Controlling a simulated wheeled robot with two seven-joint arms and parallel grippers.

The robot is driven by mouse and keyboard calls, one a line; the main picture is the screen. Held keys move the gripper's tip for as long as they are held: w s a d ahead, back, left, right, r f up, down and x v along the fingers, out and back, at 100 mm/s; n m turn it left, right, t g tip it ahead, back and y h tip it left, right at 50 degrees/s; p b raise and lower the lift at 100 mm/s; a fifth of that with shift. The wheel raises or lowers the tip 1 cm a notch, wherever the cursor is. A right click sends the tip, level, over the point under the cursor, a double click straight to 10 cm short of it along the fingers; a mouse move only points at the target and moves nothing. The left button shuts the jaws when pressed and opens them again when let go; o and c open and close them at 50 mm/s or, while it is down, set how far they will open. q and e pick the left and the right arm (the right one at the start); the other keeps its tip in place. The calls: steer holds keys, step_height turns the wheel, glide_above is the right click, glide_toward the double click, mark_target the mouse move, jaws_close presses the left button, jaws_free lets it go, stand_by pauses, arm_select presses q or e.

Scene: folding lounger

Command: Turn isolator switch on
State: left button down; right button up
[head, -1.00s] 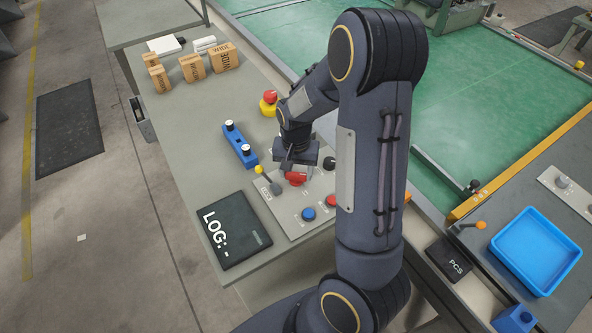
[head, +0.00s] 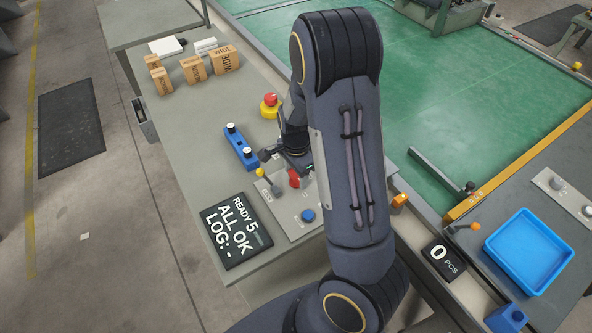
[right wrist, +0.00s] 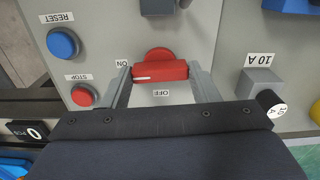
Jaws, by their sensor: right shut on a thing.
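The red isolator switch handle (right wrist: 160,71) sits on a grey panel in the right wrist view. It lies crosswise, its white mark at the end by the ON label (right wrist: 122,63); the OFF label (right wrist: 161,93) is below it. My right gripper (right wrist: 163,76) is shut on the handle, one finger at each end. In the head view the red switch (head: 293,179) shows just below my right gripper (head: 298,168), partly covered by it. My left gripper is not in view.
A blue RESET button (right wrist: 63,43) and a red STOP button (right wrist: 83,95) are beside the switch. A 10 A block (right wrist: 262,84) is on the other side. A yellow-knobbed lever (head: 261,173) and a display (head: 236,230) reading READY 5, ALL OK are close by.

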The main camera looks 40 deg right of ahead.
mark_target(296, 176)
steer(key=shift+m, duration=0.4)
steer(key=o, duration=1)
step_height(296, 176, up, 8)
steer(key=shift+f+p, duration=0.1)
steer(key=shift+p, duration=0.25)
steer(key=s+a+r+n+t+y, duration=0.1)
steer(key=s+a+r+n+t, duration=0.1)
steer(key=s+a+r+n, duration=0.2)
steer(key=s+a+r+n+t+y, duration=0.1)
steer(key=s+a+r+n, duration=0.3)
steer(key=s+n, duration=0.3)
steer(key=s+a+r+n+t+y, duration=0.1)
steer(key=s+a+r+n+t, duration=0.1)
steer(key=s+a+r+n, duration=0.3)
steer(key=shift+s+a+n+t+y, duration=0.2)
steer(key=shift+s+n, duration=0.1)
steer(key=shift+n, duration=0.1)
steer(key=shift+s+a+n+t+y, duration=0.1)
steer(key=shift+s+n+y, duration=0.1)
steer(key=shift+s+n, duration=0.15)
